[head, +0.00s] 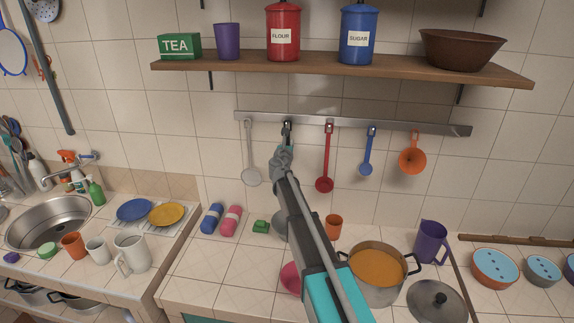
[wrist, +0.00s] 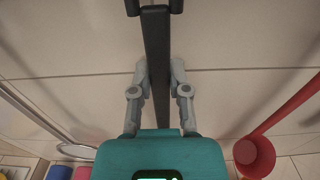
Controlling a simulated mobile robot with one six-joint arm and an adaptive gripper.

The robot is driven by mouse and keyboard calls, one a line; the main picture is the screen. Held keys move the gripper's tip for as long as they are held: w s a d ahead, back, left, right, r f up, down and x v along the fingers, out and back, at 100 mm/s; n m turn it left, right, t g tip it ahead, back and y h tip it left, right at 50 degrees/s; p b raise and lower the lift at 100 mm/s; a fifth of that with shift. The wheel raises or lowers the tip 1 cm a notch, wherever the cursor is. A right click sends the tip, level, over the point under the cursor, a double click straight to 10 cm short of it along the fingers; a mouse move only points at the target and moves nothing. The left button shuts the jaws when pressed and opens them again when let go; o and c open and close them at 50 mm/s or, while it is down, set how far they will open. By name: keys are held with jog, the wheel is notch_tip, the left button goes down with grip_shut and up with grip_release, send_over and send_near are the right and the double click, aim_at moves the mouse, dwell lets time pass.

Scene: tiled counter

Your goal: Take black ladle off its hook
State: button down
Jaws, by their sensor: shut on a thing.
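The black ladle hangs upright at the wall rail, its top (head: 287,127) showing just above my gripper (head: 284,152). In the wrist view its black handle (wrist: 157,45) runs straight down between the fingers. My gripper (wrist: 157,80) is shut on this handle, one finger on each side. The handle's top is still at the rail; I cannot tell whether it bears on its hook. The ladle's lower part and bowl are hidden behind my arm and gripper.
On the rail (head: 444,128), a pale utensil (head: 250,174) hangs left, and a red ladle (head: 325,183), a blue ladle (head: 366,168) and an orange funnel (head: 412,158) hang right. A shelf (head: 230,65) is above. A pot (head: 378,272) stands below right.

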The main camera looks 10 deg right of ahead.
jog(key=shift+r, duration=0.15)
dwell(0.3)
jog(key=shift+r+p, duration=0.7)
jog(key=shift+p, duration=0.1)
jog(key=v, duration=1.8)
jog(key=v, duration=0.8)
